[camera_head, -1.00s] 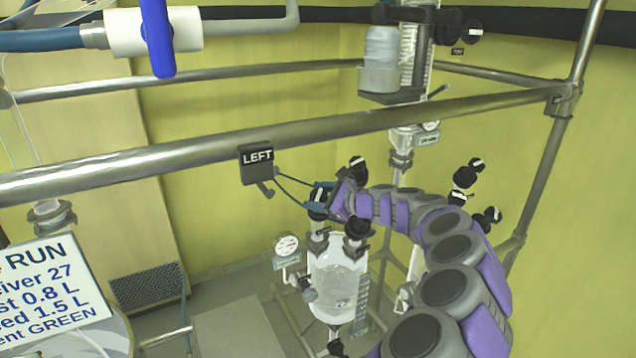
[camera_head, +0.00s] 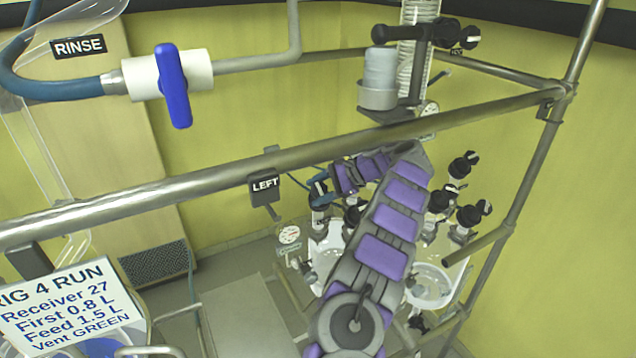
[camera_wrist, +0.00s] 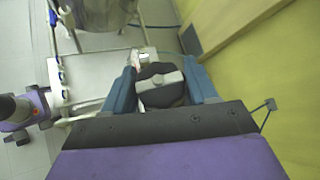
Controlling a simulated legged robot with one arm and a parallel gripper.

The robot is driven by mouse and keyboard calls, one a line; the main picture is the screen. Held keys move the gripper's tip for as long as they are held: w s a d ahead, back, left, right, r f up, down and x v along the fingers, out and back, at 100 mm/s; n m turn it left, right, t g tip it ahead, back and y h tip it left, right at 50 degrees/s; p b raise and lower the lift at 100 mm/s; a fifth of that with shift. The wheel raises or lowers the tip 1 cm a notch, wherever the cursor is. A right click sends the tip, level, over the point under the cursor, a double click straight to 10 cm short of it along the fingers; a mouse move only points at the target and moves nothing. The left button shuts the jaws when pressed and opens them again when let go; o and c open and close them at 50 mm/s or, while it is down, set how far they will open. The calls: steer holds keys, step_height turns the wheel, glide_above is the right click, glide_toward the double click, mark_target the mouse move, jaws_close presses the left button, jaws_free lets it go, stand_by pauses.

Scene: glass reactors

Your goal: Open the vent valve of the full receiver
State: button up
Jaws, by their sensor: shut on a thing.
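My gripper (camera_head: 320,190) is at a black valve knob on top of the left glass receiver (camera_head: 325,252), just right of the LEFT sign (camera_head: 265,186). In the wrist view, the blue fingers of my gripper (camera_wrist: 161,88) are shut on the black knob (camera_wrist: 160,74), which has a grey bar across its top. A second glass receiver (camera_head: 432,287) stands to the right, with several black knobs (camera_head: 440,200) above it. My arm hides part of both receivers. I cannot tell their liquid levels.
A metal rail (camera_head: 190,185) crosses in front of the receivers. A RINSE line with a blue-handled valve (camera_head: 174,85) is at upper left. A run sign (camera_head: 70,308) at lower left reads "Receiver 27" and "Vent GREEN".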

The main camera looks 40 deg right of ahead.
steer(key=shift+d+r+n+g, duration=0.2)
steer(key=shift+r+n+g, duration=0.1)
steer(key=shift+n+g, duration=0.2)
steer(key=shift+f, duration=0.1)
steer(key=shift+a+f+n+g, duration=0.1)
steer(key=shift+n+g, duration=0.2)
steer(key=shift+g, duration=0.1)
steer(key=o, duration=0.7)
steer(key=shift+o, duration=1.3)
steer(key=shift+w+f, duration=0.1)
steer(key=shift+w, duration=0.1)
steer(key=shift+s+a, duration=0.1)
steer(key=shift+s, duration=0.05)
